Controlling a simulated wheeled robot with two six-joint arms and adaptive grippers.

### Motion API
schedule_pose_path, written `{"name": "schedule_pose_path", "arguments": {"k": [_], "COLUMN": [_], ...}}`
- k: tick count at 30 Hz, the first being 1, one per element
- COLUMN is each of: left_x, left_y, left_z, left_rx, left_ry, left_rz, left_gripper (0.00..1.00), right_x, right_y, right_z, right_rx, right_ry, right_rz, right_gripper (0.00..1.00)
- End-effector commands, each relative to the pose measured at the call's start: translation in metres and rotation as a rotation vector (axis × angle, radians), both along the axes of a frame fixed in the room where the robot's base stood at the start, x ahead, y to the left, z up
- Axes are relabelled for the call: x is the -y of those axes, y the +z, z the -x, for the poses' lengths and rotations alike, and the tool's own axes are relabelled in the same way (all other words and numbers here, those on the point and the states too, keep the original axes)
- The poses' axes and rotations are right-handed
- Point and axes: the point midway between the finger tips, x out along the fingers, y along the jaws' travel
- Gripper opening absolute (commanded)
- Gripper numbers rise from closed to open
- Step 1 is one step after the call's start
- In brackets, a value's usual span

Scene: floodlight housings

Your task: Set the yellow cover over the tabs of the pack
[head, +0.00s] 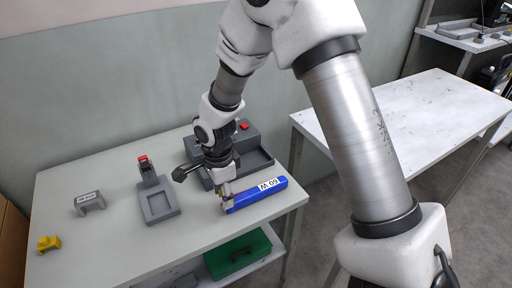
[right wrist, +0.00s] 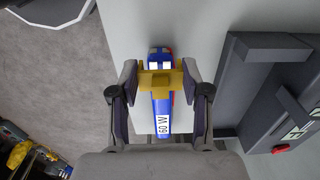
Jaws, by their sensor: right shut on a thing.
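The blue pack (head: 256,196) with a white "60 W" label lies near the right end of the bench, and it also shows in the right wrist view (right wrist: 162,107). Two white tabs (right wrist: 160,66) show at its far end in that view. My right gripper (head: 224,198) is shut on a yellow cover (right wrist: 153,80), which sits crosswise between the fingers over the pack near the tabs. The tabs show just beyond the cover. I cannot tell whether the cover touches the pack. Another yellow piece (head: 48,243) stands at the bench's left end. My left gripper is out of view.
A grey housing with a tray (head: 262,164) and red button stands behind the pack. A grey fixture (head: 160,206) and a labelled grey block (head: 89,203) stand to the left. The front middle of the bench (head: 130,250) is clear.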

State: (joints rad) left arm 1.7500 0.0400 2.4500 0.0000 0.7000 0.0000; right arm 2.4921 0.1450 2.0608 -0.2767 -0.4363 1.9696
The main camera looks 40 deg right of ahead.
Motion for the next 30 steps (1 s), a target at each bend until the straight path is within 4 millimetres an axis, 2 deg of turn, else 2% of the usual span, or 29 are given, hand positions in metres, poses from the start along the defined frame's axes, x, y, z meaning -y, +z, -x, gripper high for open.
{"name": "schedule_pose_path", "arguments": {"k": [30], "left_x": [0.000], "left_y": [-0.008], "left_z": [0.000], "left_rx": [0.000], "left_ry": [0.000], "left_rz": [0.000], "left_gripper": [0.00], "right_x": [0.000], "right_y": [-0.012], "right_z": [0.000], "right_rx": [0.000], "right_ry": [0.000], "right_rz": [0.000], "right_gripper": [0.29]}}
